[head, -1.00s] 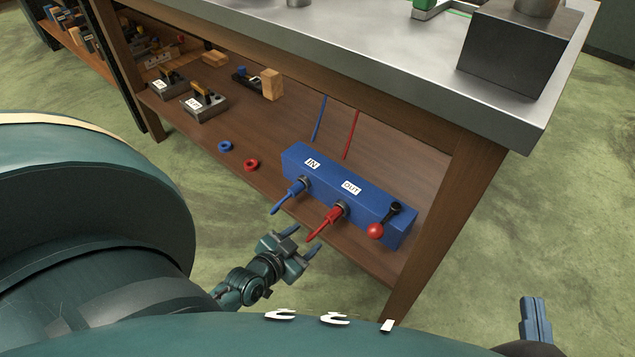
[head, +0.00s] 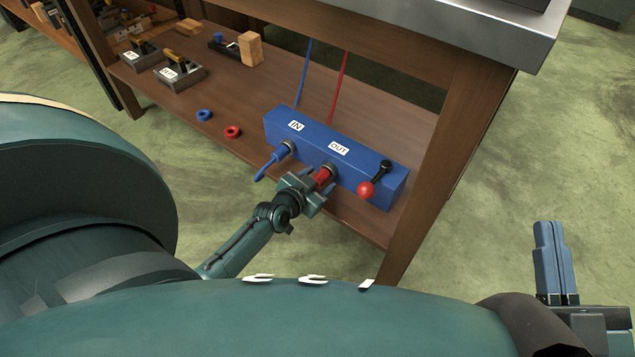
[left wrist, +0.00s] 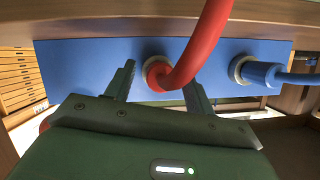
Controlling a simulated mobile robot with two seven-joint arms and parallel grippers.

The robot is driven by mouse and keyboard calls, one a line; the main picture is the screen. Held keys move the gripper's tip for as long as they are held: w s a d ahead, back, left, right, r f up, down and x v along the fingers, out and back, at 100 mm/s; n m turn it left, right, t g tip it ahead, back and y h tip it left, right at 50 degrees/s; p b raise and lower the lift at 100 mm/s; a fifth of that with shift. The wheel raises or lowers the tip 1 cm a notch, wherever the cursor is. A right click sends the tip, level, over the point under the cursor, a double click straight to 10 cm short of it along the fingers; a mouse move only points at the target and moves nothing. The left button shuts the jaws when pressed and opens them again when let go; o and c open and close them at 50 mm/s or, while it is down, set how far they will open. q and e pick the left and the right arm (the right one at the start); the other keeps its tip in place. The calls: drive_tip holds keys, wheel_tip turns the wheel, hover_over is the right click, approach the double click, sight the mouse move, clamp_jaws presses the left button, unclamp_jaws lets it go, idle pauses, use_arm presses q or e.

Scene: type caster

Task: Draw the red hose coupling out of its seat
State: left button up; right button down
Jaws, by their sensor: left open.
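The red hose coupling (head: 324,176) sits in the OUT seat on the front of a blue block (head: 285,122). In the left wrist view the red coupling (left wrist: 160,74) is in its ring, with its red hose curving away upward. My left gripper (head: 317,186) is at the coupling and hides part of it in the head view. In the left wrist view its open fingers stand one on each side of the coupling, with gaps showing. My right gripper (head: 556,258) hangs at the far right, away from the block, its fingers together.
A blue coupling (head: 279,157) is in the IN seat, close beside my left gripper. A red-knobbed lever (head: 367,189) is on the block's right end. Blue (head: 204,115) and red rings (head: 232,132) lie on the shelf. A table leg (head: 440,150) stands to the right.

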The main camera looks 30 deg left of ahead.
use_arm(q)
drive_tip(key=shift+c, duration=0.3)
clamp_jaws()
idle(0.6)
